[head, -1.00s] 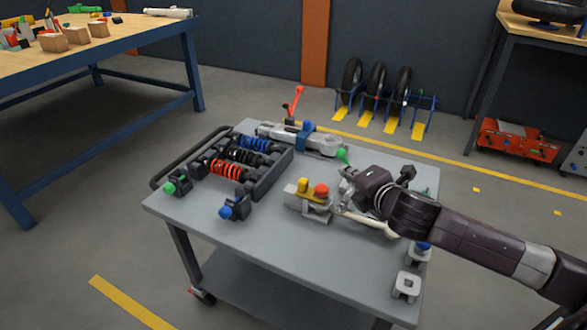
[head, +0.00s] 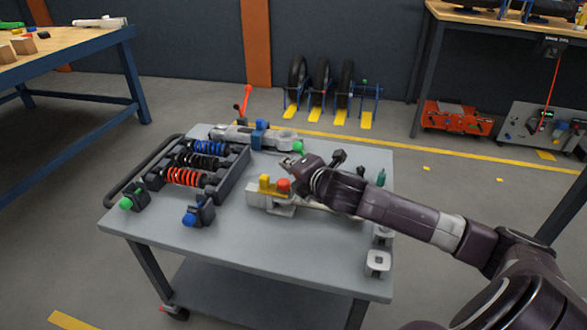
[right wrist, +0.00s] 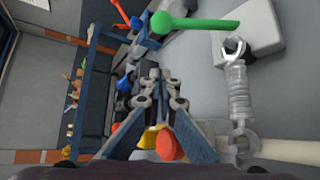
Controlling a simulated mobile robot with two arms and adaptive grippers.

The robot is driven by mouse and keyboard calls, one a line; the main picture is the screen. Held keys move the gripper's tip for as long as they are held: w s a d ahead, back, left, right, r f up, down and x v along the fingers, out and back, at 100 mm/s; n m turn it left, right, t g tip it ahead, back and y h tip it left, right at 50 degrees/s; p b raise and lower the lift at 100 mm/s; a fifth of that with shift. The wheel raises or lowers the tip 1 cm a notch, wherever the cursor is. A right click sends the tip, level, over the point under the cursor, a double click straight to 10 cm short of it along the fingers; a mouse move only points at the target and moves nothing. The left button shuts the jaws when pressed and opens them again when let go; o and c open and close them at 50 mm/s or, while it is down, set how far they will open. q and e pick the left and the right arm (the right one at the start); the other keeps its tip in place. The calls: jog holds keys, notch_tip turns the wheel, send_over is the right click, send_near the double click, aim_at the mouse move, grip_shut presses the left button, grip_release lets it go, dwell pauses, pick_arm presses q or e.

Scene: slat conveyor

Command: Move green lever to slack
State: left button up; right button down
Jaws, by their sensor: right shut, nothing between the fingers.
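The green lever shows as a round green knob (head: 298,147) at the far side of the grey cart, just beyond my right gripper (head: 286,162). In the right wrist view the green lever (right wrist: 205,23) lies across the top, its ball end to the left and its shaft running right. My right gripper (right wrist: 155,76) is shut and empty there, below the ball and apart from it. The lever's pivot and any slack marking cannot be made out. My left gripper is not in view.
A red lever (head: 247,92) stands at the cart's back edge near a blue clamp (head: 260,125). A yellow block (head: 265,184) and a red knob (head: 284,184) sit close to my right gripper. A rack of springs (head: 233,184) fills the cart's left side. The cart top's front (head: 270,255) is clear.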

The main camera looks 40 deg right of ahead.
jog(key=b+x, duration=0.1)
jog(key=x, duration=0.4)
jog(key=shift+f, duration=0.1)
jog(key=d, duration=0.1)
jog(key=d+r, duration=0.1)
jog(key=s+d, duration=0.1)
jog(key=shift+r, duration=0.3)
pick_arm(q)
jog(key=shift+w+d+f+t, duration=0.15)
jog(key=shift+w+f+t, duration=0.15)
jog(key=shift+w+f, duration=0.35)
pick_arm(e)
jog(key=shift+d+r, duration=0.2)
